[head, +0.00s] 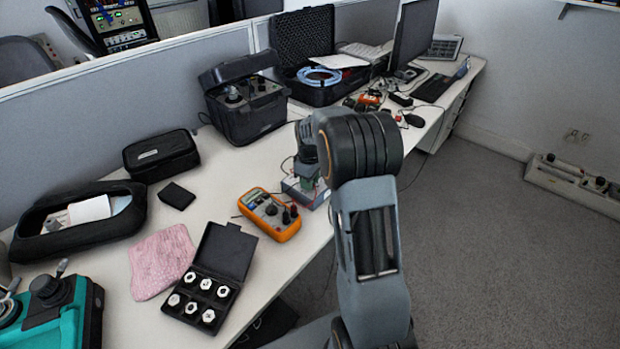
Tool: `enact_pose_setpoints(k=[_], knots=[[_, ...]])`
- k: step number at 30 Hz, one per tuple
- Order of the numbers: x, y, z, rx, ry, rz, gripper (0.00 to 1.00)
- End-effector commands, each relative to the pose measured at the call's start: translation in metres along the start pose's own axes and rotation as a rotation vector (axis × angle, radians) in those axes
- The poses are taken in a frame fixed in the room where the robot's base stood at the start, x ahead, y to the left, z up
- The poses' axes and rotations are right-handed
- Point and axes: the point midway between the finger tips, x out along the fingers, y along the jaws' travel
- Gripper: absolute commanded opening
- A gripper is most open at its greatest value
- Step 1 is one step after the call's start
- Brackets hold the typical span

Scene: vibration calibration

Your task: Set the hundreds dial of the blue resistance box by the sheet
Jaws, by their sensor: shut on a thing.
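The blue resistance box (291,188) sits near the front edge of the white bench, just behind the orange multimeter. Only a part of its pale blue side and some red show, as my arm covers much of it. My gripper (309,187) points down over the top of the box and is shut on a dial there. The fingertips and the dial are mostly hidden, so I cannot read the setting or tell which dial it is. White papers (340,61) lie on the open black case at the back; I cannot tell whether one is the sheet.
The orange multimeter (270,213) lies close left of the box. Nearby are an open case of nuts (228,252), a pink cloth (161,261), a small black pouch (176,196) and a black instrument case (245,98). Clear bench lies between the instrument case and multimeter.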

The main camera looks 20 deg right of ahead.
Motion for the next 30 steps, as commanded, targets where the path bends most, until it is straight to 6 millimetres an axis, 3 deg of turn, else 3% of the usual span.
enact_pose_setpoints(k=[30], knots=[[-0.0013, 0.0004, -0.0005, 0.964, 0.003, 0.001, 0.05]])
